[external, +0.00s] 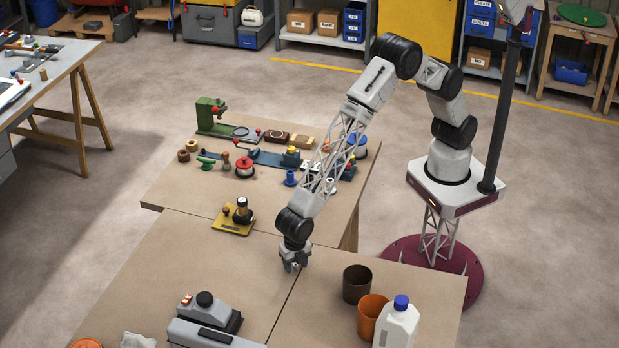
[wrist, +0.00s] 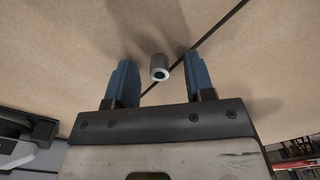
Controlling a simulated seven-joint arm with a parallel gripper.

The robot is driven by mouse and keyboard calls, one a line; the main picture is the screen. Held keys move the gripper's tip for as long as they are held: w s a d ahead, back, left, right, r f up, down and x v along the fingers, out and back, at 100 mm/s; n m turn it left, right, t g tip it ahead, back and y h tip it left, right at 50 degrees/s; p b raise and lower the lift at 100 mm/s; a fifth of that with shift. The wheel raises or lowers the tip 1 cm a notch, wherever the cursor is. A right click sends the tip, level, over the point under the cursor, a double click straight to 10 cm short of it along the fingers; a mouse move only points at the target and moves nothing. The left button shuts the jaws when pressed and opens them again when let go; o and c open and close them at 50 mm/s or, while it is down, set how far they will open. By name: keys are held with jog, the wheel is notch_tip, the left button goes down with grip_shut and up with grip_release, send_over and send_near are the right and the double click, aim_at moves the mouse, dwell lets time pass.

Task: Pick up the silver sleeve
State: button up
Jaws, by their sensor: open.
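The silver sleeve (wrist: 159,66) is a short grey tube with a dark hole in the end that faces the wrist camera. It appears to stand on the brown table top, close beside a dark seam. My gripper (wrist: 159,59) is open, with one blue finger on each side of the sleeve in the wrist view. Gaps show between the sleeve and both fingers. In the external view my gripper (external: 294,267) points down, low over the table near the same seam. The sleeve is mostly hidden there by the fingers.
A dark brown cup (external: 357,284), an orange cup (external: 371,318) and a white bottle with a blue cap (external: 397,325) stand to the right. A grey machine (external: 212,316) is at the front left. A yellow-based stand (external: 234,222) is behind left. Table around the gripper is clear.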

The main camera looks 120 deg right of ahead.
aim_at(295, 265)
grip_shut()
jog(key=shift+r, duration=0.2)
dwell(0.3)
jog(key=shift+r, duration=0.55)
notch_tip(295, 265, up, 2)
jog(key=shift+r, duration=0.1)
jog(key=s+d, duration=0.1)
jog(key=s, duration=0.4)
jog(key=s+d+r, duration=0.1)
jog(key=s+d, duration=0.1)
jog(key=s, duration=0.3)
jog(key=s+d, duration=0.2)
jog(key=s, duration=0.3)
jog(key=shift+s+r, duration=0.1)
jog(key=shift+r, duration=0.05)
